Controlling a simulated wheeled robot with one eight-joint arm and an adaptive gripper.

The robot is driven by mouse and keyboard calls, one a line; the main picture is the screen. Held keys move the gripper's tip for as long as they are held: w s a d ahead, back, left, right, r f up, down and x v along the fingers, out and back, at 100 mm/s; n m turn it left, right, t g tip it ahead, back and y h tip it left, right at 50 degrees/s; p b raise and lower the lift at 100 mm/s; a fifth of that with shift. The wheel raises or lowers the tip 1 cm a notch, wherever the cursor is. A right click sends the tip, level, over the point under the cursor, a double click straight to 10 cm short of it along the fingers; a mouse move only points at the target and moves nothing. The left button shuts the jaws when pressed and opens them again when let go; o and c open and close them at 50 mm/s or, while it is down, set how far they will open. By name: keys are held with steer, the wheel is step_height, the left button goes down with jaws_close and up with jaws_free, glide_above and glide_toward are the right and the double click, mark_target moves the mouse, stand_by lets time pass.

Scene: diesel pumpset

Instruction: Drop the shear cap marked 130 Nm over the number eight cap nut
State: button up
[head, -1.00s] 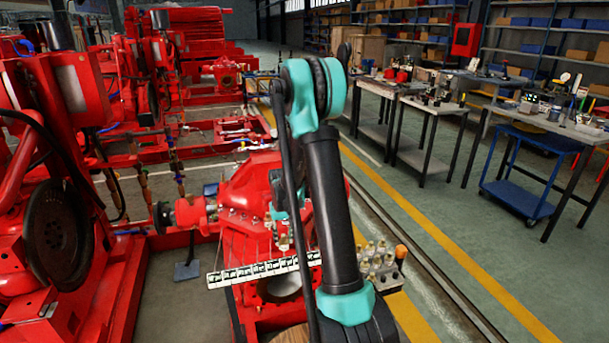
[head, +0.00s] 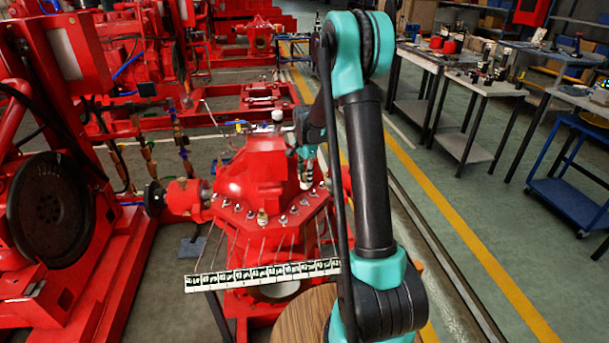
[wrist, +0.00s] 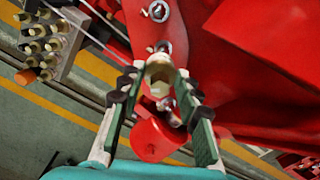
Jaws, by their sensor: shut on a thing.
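My gripper (head: 308,178) is over the right part of the red pump casing's bolted flange. In the wrist view, my gripper (wrist: 160,88) is shut on a small cream-brass hexagonal cap (wrist: 159,73), held between its fingertips. Its marking is not readable. Bright cap nuts (wrist: 158,11) sit on the red flange just beyond it; another shows close above the held cap. In the head view, nuts (head: 282,220) line the flange, and one bears a brass-coloured cap (head: 262,216). A white numbered strip (head: 262,274) has thin lines leading to the nuts; I cannot tell which is number eight.
A rack of cream-topped caps (wrist: 45,48) stands at upper left in the wrist view. A red cylinder (wrist: 157,140) shows between the fingers, close to the palm. A round wooden top (head: 302,318) is at the front. Open floor lies right of my arm.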

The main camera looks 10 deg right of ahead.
steer(key=shift+w+a+r+m, duration=0.2)
steer(key=shift+w+r+m, duration=0.1)
steer(key=shift+m, duration=0.3)
steer(key=shift+s+f, duration=0.1)
glide_above(304, 197)
steer(key=shift+f, duration=2.65)
steer(key=shift+f, duration=0.2)
steer(key=shift+f, duration=0.35)
steer(key=shift+f, duration=0.65)
steer(key=shift+f, duration=0.25)
steer(key=o, duration=1.2)
